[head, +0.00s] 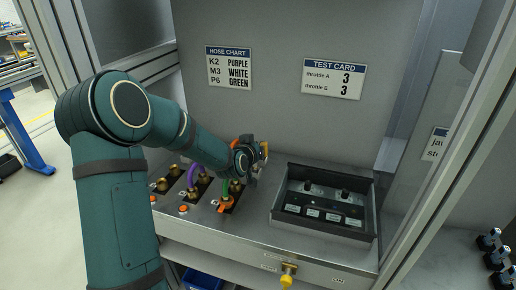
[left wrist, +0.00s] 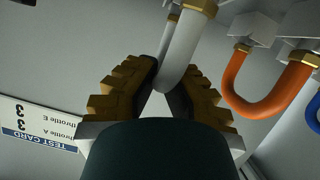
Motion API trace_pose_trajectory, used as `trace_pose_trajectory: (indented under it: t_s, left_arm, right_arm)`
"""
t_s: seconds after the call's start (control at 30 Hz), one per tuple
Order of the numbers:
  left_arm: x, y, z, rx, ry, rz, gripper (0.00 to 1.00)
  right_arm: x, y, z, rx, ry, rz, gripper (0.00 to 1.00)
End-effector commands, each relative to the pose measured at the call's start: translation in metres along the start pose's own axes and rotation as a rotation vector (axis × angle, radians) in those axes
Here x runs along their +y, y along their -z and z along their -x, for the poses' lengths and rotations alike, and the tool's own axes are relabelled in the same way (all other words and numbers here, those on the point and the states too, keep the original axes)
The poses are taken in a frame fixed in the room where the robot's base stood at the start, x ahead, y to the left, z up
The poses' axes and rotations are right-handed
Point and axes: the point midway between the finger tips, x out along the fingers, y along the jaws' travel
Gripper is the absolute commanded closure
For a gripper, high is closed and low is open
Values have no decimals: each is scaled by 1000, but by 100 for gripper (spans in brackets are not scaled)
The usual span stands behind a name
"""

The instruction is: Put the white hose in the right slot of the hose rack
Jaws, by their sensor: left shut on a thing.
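My left gripper (left wrist: 170,82) is shut on the white hose (left wrist: 181,50) in the left wrist view. The fingers are around the lower bend of its U shape. A brass collar tops one leg of the hose at the upper edge. In the head view, my left gripper (head: 258,155) is above the bench near the back wall, and the white hose cannot be made out there. White holders (left wrist: 252,27), perhaps part of the hose rack, show in the left wrist view; an orange hose (left wrist: 262,105) hangs from them. My arm hides much of this area.
A blue hose (left wrist: 314,112) shows at the wrist view's right edge. A dark open box (head: 372,208) with switches stands to the right. A hose chart (head: 229,67) hangs behind.

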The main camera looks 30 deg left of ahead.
Motion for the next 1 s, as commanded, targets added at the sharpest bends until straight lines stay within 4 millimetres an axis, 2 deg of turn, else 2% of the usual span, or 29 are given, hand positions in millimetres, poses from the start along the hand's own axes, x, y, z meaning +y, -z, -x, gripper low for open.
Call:
trace_pose_trajectory:
  t_s: [0.03,0.07,0.1,0.13,0.57,1.0]
  left_arm:
    - [0,-2,-1,0,0,0,100]
    - [0,-2,-1,0,0,0,81]
    - [0,-1,0,0,0,0,67]
    - [0,-1,0,0,0,0,66]
    - [0,3,4,0,1,0,66]
    - [0,3,90,1,1,-1,66]
  right_arm:
    - [1,0,-3,1,0,0,100]
    - [1,0,-2,1,0,0,100]
    - [1,0,-2,1,0,0,100]
    - [0,0,-1,1,0,0,100]
    - [-1,0,4,-1,0,0,100]
    - [-4,-1,9,-4,0,-1,100]
